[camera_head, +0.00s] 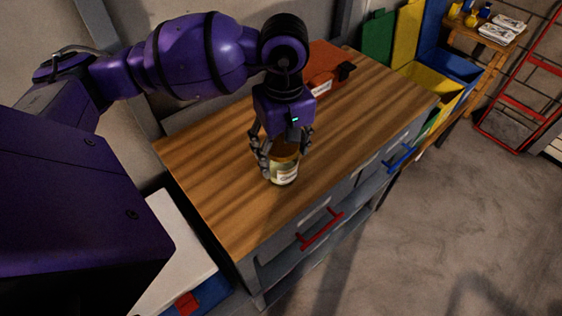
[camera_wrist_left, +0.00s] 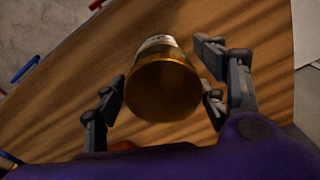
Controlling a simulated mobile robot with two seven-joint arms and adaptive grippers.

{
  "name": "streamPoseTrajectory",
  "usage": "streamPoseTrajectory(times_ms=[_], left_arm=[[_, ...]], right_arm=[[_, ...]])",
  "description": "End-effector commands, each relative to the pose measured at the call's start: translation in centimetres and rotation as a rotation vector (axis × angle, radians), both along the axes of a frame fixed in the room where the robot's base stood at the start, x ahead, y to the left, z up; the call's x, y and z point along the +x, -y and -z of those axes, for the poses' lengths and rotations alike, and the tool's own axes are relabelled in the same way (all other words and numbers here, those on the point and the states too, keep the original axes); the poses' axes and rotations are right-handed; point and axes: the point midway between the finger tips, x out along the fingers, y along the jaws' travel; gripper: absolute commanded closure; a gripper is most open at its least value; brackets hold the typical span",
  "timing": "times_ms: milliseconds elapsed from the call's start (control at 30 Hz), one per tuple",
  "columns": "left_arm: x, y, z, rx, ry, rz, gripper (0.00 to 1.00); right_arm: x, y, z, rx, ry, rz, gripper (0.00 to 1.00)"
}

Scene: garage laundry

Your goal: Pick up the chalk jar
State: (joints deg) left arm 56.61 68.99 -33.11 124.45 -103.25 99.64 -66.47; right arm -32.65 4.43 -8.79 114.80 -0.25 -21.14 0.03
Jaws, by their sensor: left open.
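The chalk jar (camera_head: 284,173) stands on the wooden top of the workbench (camera_head: 215,192), near its front edge. It has a pale label and a gold-brown lid. My left gripper (camera_head: 279,158) points down over it, with its fingers around the jar's upper part. In the left wrist view the jar (camera_wrist_left: 163,86) sits between the open fingers of my left gripper (camera_wrist_left: 165,92), lid facing the camera, with a visible gap on the left side. On the right side a finger is close to the jar; whether it touches, I cannot tell. My right gripper is not in view.
An orange-red box (camera_head: 325,70) stands at the back of the workbench. Drawers with a red handle (camera_head: 320,230) and a blue handle (camera_head: 401,157) face the front. Coloured bins (camera_head: 432,82) stand beyond the right end. The bench top around the jar is clear.

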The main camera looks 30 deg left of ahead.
Motion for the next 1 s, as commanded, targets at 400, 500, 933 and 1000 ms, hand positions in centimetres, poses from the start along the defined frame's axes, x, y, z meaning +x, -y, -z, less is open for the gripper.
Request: streamPoseTrajectory(times_ms=[400, 500, 933, 1000], left_arm=[[-0.2, 0.2, 3.3, -0.001, 0.000, -0.001, 0.34], [-0.2, 0.2, 3.3, -0.001, -0.001, -0.001, 0.36], [-0.1, 0.2, 3.2, -0.001, 0.001, -0.001, 0.87], [-0.1, 0.2, 3.2, -0.001, 0.001, -0.001, 0.87]], right_arm=[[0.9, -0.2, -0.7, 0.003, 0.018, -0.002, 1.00], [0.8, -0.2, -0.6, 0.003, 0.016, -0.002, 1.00], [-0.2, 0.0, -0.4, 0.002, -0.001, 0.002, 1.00], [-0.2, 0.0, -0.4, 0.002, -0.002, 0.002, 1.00]])
